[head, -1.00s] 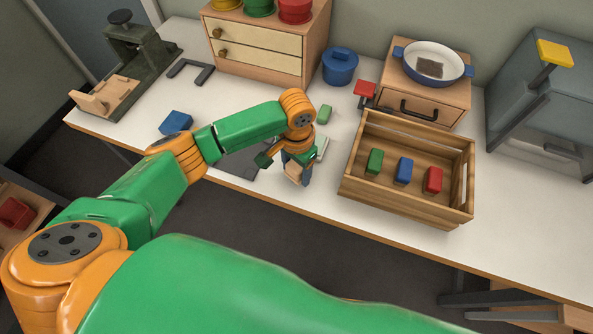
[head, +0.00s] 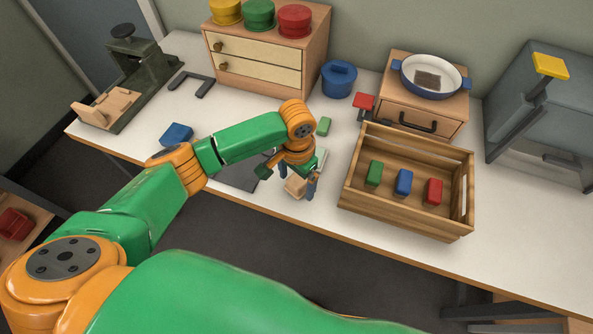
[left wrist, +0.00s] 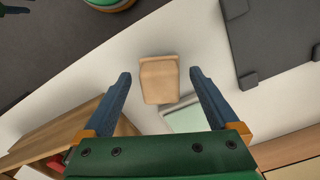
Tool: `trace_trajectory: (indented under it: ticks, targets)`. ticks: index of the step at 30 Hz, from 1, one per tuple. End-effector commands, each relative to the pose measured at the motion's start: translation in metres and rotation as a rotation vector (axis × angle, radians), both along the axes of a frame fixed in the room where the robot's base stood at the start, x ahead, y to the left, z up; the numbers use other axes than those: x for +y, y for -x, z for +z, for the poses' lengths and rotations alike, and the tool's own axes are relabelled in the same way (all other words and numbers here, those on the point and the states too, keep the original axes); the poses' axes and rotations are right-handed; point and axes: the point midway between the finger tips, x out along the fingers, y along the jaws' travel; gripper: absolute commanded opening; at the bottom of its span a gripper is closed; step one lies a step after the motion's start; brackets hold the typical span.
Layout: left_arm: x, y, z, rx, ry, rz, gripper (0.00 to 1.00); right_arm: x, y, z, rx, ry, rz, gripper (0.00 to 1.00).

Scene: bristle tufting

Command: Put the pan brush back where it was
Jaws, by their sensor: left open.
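A small pale wooden block (head: 295,187), the only thing at my left gripper that could be the pan brush, is near the table's front edge; no bristles can be made out. My left gripper (head: 298,180) points down at it with its fingers apart. In the left wrist view the block (left wrist: 159,82) shows between the open fingers, with gaps on both sides. A pale green flat piece (left wrist: 187,117) lies beside it. A blue-rimmed pan (head: 432,76) with a brown square in it stands on a small wooden cabinet.
A wooden crate (head: 407,213) with green, blue and red blocks stands right of the gripper. A dark grey plate (head: 240,173) lies to its left. A blue block (head: 176,133), green block (head: 324,126) and blue pot (head: 339,79) are farther off.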

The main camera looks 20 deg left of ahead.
Motion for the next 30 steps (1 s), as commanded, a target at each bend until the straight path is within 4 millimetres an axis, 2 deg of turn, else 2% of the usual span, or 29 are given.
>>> trace_trajectory:
  ticks: [1, 6, 9, 12, 30]
  targets:
    - [0.0, -0.001, 0.016, -0.006, 0.001, -0.002, 0.94, 0.0, 0.0, 0.003, 0.0, 0.0, 0.0, 0.45]
    - [-0.001, -0.002, 0.064, -0.006, 0.002, -0.002, 0.94, 0.0, 0.0, 0.005, 0.0, 0.0, 0.0, 0.45]
    - [-0.001, -0.001, 0.085, -0.004, 0.001, -0.001, 0.94, 0.0, 0.0, 0.005, 0.0, 0.0, 0.0, 0.45]
    - [-0.001, -0.001, 0.097, -0.003, 0.001, -0.001, 0.94, 0.0, 0.0, 0.006, 0.0, 0.0, 0.0, 0.45]
    - [0.0, 0.0, 0.101, 0.0, 0.0, -0.001, 0.94, 0.0, -0.001, 0.005, -0.001, 0.0, 0.0, 0.45]
